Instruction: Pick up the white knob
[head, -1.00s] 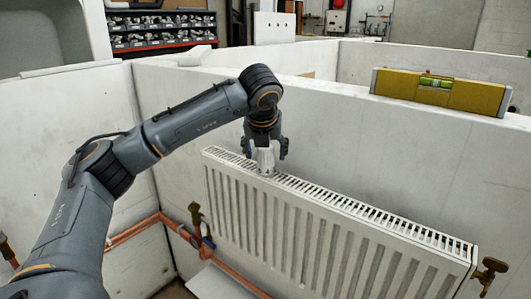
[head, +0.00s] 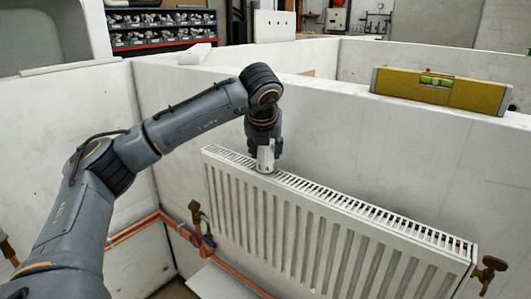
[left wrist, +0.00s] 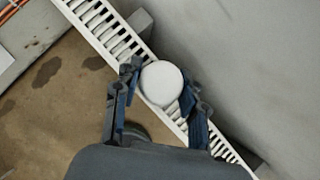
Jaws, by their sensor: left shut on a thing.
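The white knob (head: 265,158) stands on the top grille of the white radiator (head: 335,225), near its left end. My left gripper (head: 264,150) comes down on it from above and is shut on it. In the left wrist view the knob shows as a round white top (left wrist: 162,83) between the two fingers of my left gripper (left wrist: 160,92), with the radiator grille (left wrist: 105,32) beneath. The knob's lower edge seems to rest on the grille. My right gripper is in neither view.
A yellow spirit level (head: 440,90) lies on the white partition wall behind the radiator. Copper pipes (head: 135,230) and a brass valve (head: 196,215) are at the lower left. Another brass valve (head: 488,272) sits at the radiator's right end. The grille to the right is clear.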

